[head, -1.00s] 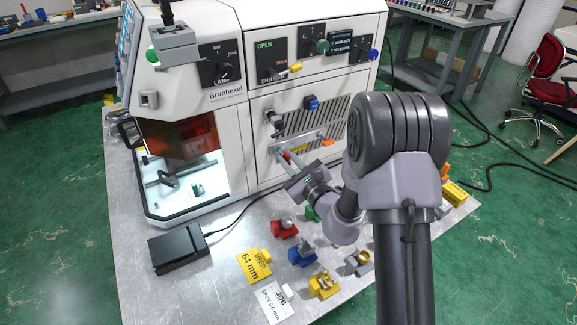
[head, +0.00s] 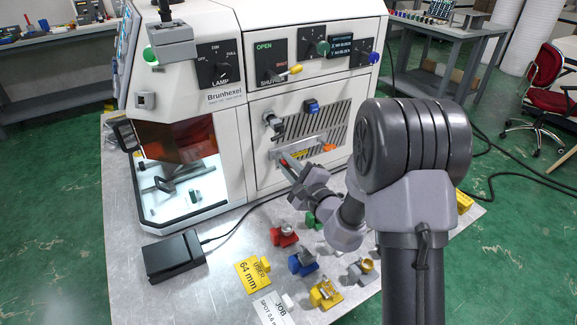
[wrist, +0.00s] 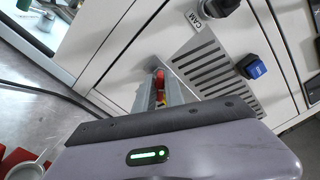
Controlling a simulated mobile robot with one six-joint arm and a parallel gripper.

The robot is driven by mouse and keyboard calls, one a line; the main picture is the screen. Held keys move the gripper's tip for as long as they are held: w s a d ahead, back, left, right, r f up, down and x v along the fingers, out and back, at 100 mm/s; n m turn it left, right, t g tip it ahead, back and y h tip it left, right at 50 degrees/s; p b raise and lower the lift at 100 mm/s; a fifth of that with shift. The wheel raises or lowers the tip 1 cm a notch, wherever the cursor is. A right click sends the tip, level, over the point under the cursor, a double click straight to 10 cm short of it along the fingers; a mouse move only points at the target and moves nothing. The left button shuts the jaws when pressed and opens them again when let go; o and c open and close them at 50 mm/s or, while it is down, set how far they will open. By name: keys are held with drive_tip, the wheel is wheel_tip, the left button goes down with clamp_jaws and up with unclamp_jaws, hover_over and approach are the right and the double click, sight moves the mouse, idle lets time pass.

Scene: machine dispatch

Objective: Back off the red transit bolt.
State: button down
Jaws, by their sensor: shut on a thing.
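The red transit bolt (wrist: 159,80) shows in the wrist view as a small red head at the tips of my gripper (wrist: 161,92). My gripper is shut on it, and the fingers cover most of it. In the head view my gripper (head: 287,161) reaches the lower front panel of the white Brunhexel machine (head: 260,130), at a metal bracket below the vent grille. Only a speck of red shows there. How far the bolt stands out from its seat is hidden.
A blue knob (head: 311,106) and a CAM-marked fitting (head: 272,121) sit above the bracket, with an orange piece (head: 329,148) at its right end. Coloured holders, including a red one (head: 284,236), stand on the bench below my arm. A black box (head: 174,257) lies left.

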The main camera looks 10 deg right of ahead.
drive_tip(key=n, duration=0.3)
drive_tip(key=n, duration=0.4)
drive_tip(key=c, duration=1.3)
unclamp_jaws()
drive_tip(key=shift+c, duration=0.2)
drive_tip(key=shift+v, duration=2)
